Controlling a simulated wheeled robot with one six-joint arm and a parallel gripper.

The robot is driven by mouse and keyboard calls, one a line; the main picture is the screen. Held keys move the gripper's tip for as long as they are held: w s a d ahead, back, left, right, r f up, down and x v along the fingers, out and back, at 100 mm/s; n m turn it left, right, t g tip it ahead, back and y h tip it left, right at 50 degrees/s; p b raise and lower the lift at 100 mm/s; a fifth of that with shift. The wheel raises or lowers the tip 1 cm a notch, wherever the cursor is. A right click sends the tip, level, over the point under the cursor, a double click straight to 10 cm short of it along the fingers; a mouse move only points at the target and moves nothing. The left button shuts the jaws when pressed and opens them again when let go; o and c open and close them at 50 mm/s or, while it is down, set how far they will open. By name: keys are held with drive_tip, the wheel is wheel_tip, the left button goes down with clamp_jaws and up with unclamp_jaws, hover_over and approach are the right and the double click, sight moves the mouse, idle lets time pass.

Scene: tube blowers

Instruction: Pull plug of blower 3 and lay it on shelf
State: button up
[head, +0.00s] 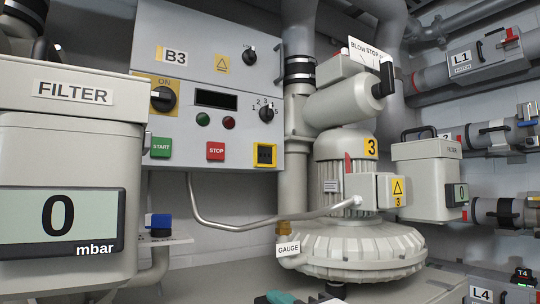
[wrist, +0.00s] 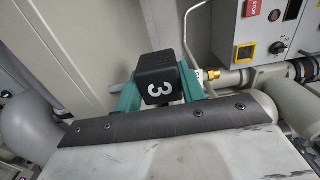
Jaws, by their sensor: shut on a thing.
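Blower 3 (head: 350,245), with a yellow 3 label, stands right of the B3 control box (head: 225,60). A yellow-framed socket (head: 264,155) is on the box's lower right, with no plug on it. It also shows in the wrist view (wrist: 246,51). I cannot make out the shelf for certain.
A filter housing (head: 70,165) with a 0 mbar display fills the left of the head view. A bent metal pipe (head: 225,225) runs from below the control box to the blower. Pipes crowd the right.

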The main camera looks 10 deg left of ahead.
drive_tip(key=shift+f, duration=1.05)
idle(0.4)
drive_tip(key=shift+f, duration=0.2)
drive_tip(key=shift+r, duration=2.5)
